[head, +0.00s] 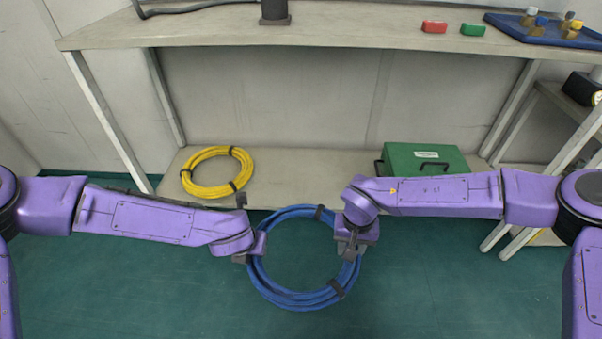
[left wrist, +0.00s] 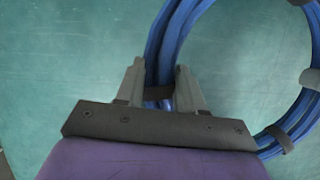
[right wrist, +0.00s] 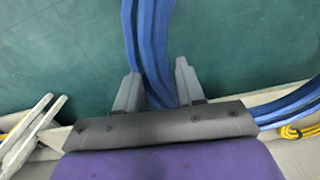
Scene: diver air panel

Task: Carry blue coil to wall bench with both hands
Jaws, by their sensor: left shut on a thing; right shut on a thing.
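The blue coil (head: 297,299) is a ring of blue hose with dark straps, held above the green floor in the middle of the head view. My left gripper (head: 252,252) is shut on its left side; the left wrist view shows the fingers (left wrist: 160,88) on either side of the hose (left wrist: 170,40). My right gripper (head: 350,247) is shut on its right side; the right wrist view shows the hose (right wrist: 150,45) between the fingers (right wrist: 157,92). The wall bench (head: 330,36) is a pale worktop with a lower shelf (head: 310,165), beyond the coil.
A yellow coil (head: 217,190) and a green case (head: 420,157) lie on the lower shelf. The worktop holds a dark stand (head: 275,10), a red block (head: 434,27), a green block (head: 473,30) and a blue tray (head: 515,26). Its middle is clear. A shelf rack (head: 560,100) stands at right.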

